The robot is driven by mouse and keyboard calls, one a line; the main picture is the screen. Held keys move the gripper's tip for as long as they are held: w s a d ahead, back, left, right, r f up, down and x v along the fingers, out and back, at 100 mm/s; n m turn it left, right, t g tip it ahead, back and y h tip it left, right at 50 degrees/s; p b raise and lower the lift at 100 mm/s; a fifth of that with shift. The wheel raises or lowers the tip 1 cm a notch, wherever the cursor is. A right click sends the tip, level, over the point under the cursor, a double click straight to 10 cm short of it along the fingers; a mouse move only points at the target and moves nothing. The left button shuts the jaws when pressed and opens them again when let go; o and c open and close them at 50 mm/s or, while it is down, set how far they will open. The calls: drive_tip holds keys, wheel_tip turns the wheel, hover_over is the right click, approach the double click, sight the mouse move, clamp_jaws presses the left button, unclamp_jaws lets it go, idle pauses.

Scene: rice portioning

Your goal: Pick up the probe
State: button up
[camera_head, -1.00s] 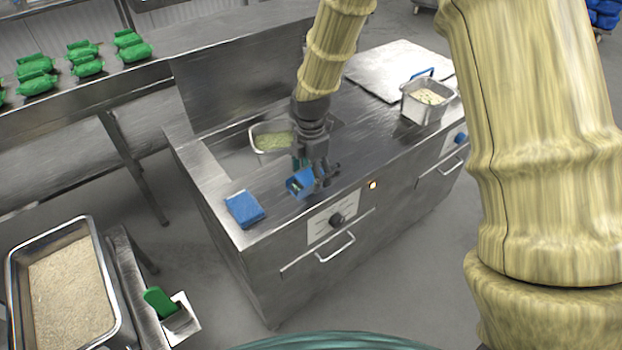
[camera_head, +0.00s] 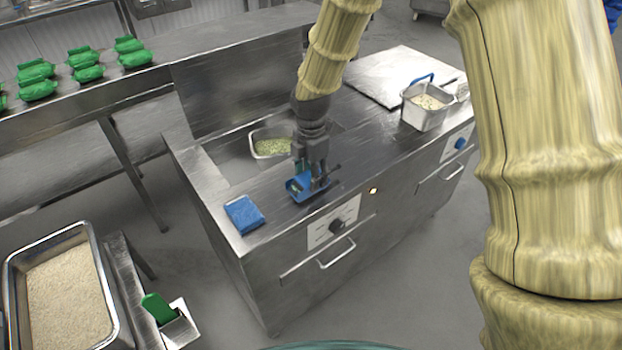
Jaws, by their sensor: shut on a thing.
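My gripper (camera_head: 311,180) points down over the front of the steel counter, at a small blue open holder (camera_head: 296,191). Its fingers are close together at the holder's mouth and shut on what looks like the probe. The probe is small here and mostly hidden by the fingers and the holder, so I cannot make out its shape. I cannot tell whether its lower part is still inside the holder.
A blue folded cloth (camera_head: 243,214) lies left of the holder. A sunken pan with green contents (camera_head: 270,141) is behind. A steel container (camera_head: 424,118) stands right, near a pale board (camera_head: 398,75). A rice tray (camera_head: 101,284) is at lower left.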

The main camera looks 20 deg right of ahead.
drive_tip(key=shift+r+b, duration=0.3)
drive_tip(key=shift+r, duration=0.65)
drive_tip(key=s+a+r+b, duration=0.1)
drive_tip(key=s+a+b, duration=0.15)
drive_tip(key=s, duration=0.45)
drive_tip(key=s+a+r+b, duration=0.1)
drive_tip(key=s+a, duration=0.3)
drive_tip(key=s, duration=0.3)
drive_tip(key=r+p, duration=0.3)
drive_tip(key=p, duration=0.1)
drive_tip(key=r+p, duration=0.2)
drive_tip(key=p, duration=0.1)
drive_tip(key=shift+s+a+r, duration=0.1)
drive_tip(key=shift+s+r, duration=0.2)
drive_tip(key=shift+r, duration=0.05)
drive_tip(key=shift+f, duration=0.15)
